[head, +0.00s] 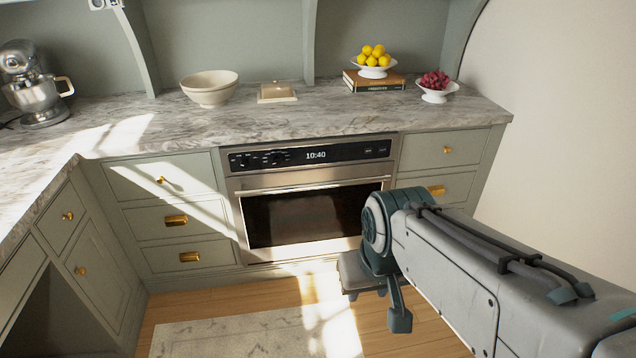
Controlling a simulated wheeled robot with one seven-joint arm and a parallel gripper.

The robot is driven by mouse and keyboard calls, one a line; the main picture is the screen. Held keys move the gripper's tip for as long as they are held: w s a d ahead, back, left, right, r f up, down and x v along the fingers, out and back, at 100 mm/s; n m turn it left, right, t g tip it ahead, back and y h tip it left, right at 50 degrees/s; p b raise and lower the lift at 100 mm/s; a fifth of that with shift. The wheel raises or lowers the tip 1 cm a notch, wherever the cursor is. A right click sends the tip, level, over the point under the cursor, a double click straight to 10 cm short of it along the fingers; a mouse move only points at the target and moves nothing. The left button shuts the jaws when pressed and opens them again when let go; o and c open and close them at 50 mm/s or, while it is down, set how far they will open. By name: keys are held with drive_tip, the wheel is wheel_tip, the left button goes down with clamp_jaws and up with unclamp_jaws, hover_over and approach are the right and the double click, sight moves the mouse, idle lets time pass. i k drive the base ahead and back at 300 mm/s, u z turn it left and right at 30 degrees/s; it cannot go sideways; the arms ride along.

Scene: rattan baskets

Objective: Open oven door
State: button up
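The oven (310,175) is built into the cabinets under the counter, with a black control panel (350,153) showing 10:40. Its door (300,218) has a dark window and looks closed. A silver bar handle (312,185) runs across the top of the door. My arm comes in from the lower right and covers the door's right edge. My gripper (385,300) hangs low in front of the oven's lower right, below the handle and apart from it. Its fingers are partly hidden by my arm, so I cannot tell whether they are open.
Drawers with gold pulls flank the oven (176,221). The marble counter (330,105) holds a mixer (35,90), bowls (210,90), a butter dish (277,93), lemons (373,55) and grapes (435,80). A rug (235,335) lies on the otherwise open wooden floor.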

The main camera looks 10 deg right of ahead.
sight(244, 189)
drive_tip(key=z, duration=0.2)
drive_tip(key=i, duration=0.95)
drive_tip(key=u, duration=0.2)
